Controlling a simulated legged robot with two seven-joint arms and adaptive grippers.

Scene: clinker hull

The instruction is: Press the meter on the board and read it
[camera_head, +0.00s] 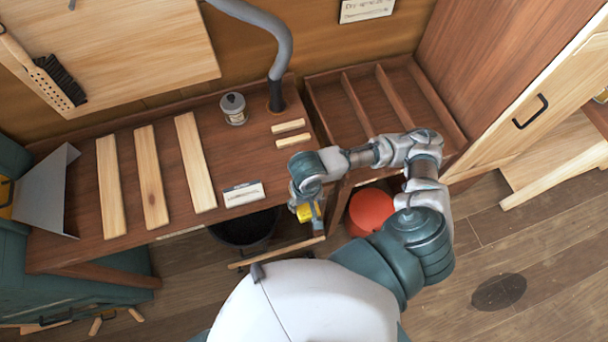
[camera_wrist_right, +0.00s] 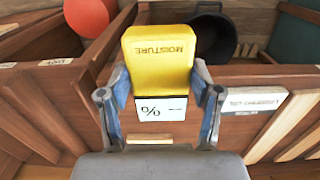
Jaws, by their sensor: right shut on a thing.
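My right gripper (camera_head: 308,206) is shut on a yellow moisture meter (camera_head: 304,213), near the bench's front edge. In the right wrist view the meter (camera_wrist_right: 158,55) sits between the two fingers of the gripper (camera_wrist_right: 160,82). It reads "MOISTURE" upside down, and its white display (camera_wrist_right: 161,107) shows dashes and a percent sign, with no number. Three pale boards lie on the brown bench to the left: a left one (camera_head: 110,187), a middle one (camera_head: 150,177) and a right one (camera_head: 195,162). The meter is apart from them. My left gripper is not in view.
A lidded jar (camera_head: 233,108), a grey hose (camera_head: 283,50), two short wood strips (camera_head: 290,126) and a label card (camera_head: 244,193) are on the bench. A divided tray (camera_head: 328,107) lies right. A black bucket (camera_head: 245,228) and red bucket (camera_head: 370,210) stand below.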

